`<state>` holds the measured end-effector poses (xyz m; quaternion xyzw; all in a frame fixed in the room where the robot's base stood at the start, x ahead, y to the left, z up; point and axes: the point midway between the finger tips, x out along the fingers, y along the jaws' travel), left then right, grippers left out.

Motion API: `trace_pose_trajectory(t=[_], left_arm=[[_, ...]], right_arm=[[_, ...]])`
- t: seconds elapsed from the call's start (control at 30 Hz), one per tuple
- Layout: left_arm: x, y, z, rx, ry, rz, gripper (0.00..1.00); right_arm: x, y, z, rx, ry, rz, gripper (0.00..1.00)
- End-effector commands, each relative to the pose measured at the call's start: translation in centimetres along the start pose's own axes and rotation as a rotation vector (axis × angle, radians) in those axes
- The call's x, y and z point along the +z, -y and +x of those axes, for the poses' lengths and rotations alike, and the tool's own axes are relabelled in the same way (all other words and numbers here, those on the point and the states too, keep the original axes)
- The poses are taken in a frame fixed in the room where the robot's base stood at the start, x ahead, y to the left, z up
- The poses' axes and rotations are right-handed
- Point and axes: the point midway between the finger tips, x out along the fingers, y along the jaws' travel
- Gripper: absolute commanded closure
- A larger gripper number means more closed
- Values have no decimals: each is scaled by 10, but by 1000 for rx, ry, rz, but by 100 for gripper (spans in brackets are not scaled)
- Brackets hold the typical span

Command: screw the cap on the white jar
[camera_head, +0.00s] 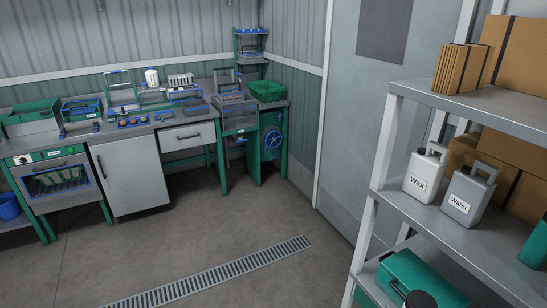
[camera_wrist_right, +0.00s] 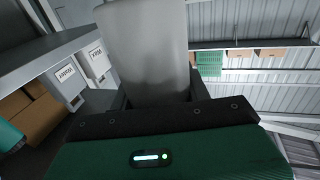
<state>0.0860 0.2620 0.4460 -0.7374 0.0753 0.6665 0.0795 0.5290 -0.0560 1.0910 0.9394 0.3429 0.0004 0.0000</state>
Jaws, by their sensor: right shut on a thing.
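In the right wrist view my right gripper (camera_wrist_right: 155,90) is shut on a large pale grey, smooth-sided thing (camera_wrist_right: 145,45). I cannot pick out a separate cap. My left gripper is in neither view.
A metal shelf (camera_head: 455,235) stands close on the right, with a white Wax jug (camera_head: 424,176), a grey Water jug (camera_head: 467,194) and cardboard boxes (camera_head: 524,55). A green case (camera_head: 425,278) shows lower down. The floor before the crowded bench (camera_head: 95,140) is clear, with a drain grate (camera_head: 215,275).

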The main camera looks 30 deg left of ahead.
Motion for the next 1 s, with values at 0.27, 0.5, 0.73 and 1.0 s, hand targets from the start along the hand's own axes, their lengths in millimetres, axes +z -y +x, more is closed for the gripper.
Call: trace_pose_trajectory(t=[0.27, 0.5, 0.73, 1.0], left_arm=[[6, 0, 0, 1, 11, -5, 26], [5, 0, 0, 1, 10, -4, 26], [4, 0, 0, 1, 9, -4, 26], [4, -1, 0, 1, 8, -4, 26]], right_arm=[[0, 0, 0, 0, 0, 0, 100], [-6, 2, -5, 39, -2, 5, 100], [-16, -16, -39, 251, 1, 13, 100], [-2, -54, -108, 543, 6, 8, 100]])
